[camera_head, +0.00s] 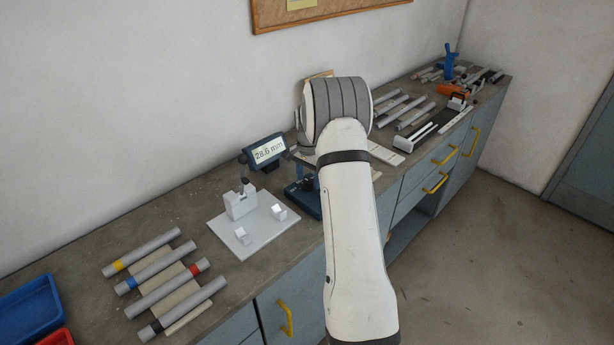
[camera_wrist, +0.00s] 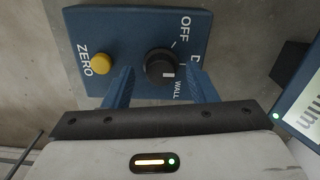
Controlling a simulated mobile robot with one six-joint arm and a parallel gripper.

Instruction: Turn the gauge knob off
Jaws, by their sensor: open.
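The gauge knob (camera_wrist: 160,68) is round and black, set on a blue control box (camera_wrist: 130,25). A white mark on the knob lies on the side toward the WALL label, away from the OFF label. A yellow ZERO button (camera_wrist: 101,64) is on the left of the box. My gripper (camera_wrist: 162,70) is open, with one blue finger on each side of the knob; I cannot tell whether they touch it. In the head view the blue box (camera_head: 303,199) is partly hidden by my arm, and the display (camera_head: 268,151) reads 28.6 mm.
A white plate with a fixture (camera_head: 243,236) stands left of the box. Several banded tubes (camera_head: 160,280) lie on the bench front left, near a blue bin (camera_head: 28,308) and a red bin (camera_head: 55,338). More tubes (camera_head: 400,108) and tools lie at the back right.

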